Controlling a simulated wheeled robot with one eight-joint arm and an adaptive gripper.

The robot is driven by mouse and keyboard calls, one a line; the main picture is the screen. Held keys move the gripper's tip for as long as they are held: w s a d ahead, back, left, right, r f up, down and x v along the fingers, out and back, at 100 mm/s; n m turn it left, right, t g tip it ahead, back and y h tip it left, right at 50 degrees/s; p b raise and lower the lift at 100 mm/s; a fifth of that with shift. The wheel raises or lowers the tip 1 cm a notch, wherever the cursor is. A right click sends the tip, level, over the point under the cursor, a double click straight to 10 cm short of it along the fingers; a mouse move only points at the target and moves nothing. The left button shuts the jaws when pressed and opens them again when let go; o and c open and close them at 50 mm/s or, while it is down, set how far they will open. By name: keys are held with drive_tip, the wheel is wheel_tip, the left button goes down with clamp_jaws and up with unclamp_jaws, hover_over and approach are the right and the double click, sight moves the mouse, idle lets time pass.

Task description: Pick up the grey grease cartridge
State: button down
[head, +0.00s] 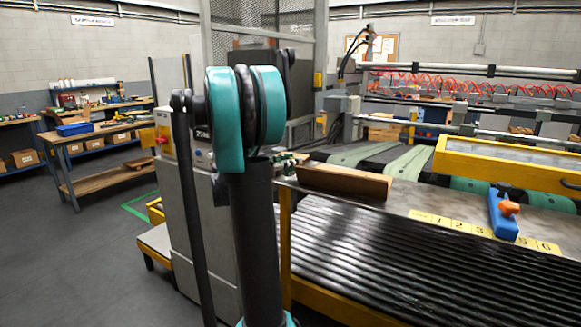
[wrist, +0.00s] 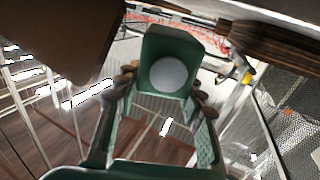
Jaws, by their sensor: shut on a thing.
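In the wrist view my gripper (wrist: 161,90) has its two fingertips on either side of a green, boxy thing with a pale grey round face (wrist: 168,74), and is shut on it. I cannot tell whether this is the grey grease cartridge; no other grey cartridge is clear to me. In the head view my teal and black arm stands in the middle and hides most of the gripper. Small green parts show just right of the arm, by the near left corner of the machine top.
A long brown block (head: 343,181) lies on the metal machine top beside the arm. A blue block with an orange knob (head: 504,213) sits on the yellow numbered strip (head: 440,222). Black ribbed rollers (head: 390,255) run in front. Workbenches (head: 105,131) stand far left; the floor there is clear.

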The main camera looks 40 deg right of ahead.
drive_tip(key=shift+f, duration=1.1)
drive_tip(key=c, duration=1.4)
unclamp_jaws()
drive_tip(key=shift+f, duration=0.1)
drive_tip(key=shift+o, duration=0.9)
